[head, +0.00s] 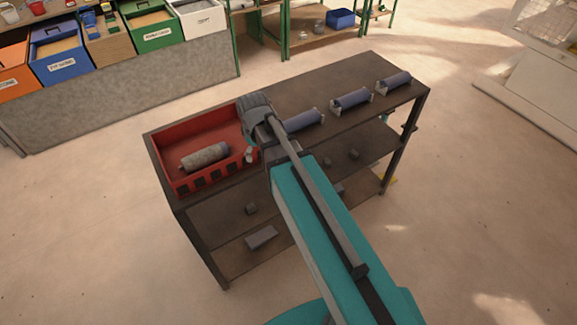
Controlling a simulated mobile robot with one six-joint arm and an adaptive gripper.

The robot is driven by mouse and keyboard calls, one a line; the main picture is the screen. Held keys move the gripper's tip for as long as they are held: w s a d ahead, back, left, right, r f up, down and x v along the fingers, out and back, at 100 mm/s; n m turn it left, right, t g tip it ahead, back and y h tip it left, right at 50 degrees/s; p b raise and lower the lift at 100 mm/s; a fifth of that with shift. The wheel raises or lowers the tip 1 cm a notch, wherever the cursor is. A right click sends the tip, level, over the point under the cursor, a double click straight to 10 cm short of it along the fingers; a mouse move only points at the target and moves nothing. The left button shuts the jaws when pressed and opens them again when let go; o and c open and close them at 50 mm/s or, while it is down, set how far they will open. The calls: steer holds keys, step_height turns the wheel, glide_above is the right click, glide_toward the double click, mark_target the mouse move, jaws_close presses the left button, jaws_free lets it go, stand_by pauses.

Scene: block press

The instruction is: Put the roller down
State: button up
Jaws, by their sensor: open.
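A grey, worn-looking roller (205,156) lies on its side in the red crate (163,152) at the left end of the shelf unit's top. Several smoother blue-grey rollers rest in a row on the same top: one (304,120) just right of my gripper, one (352,98) in the middle and one (395,80) at the far right, each with light end supports. My gripper (257,128) is over the crate's right edge, to the right of the grey roller and apart from it. It is open and appears empty, though my wrist and arm hide most of its fingers.
The dark shelf unit (330,72) has lower shelves with a few small dark blocks. The crate's left part and the back of the top are clear. A grey counter (130,95) with coloured bins stands behind left. Open floor surrounds the unit.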

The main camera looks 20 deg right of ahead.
steer(key=s+d+m, duration=0.7)
steer(key=s+m, duration=0.1)
steer(key=s, duration=0.1)
steer(key=shift+d+g, duration=0.3)
steer(key=shift+g, duration=0.1)
step_height(320, 180, down, 6)
steer(key=b, duration=0.6)
steer(key=shift+f, duration=0.2)
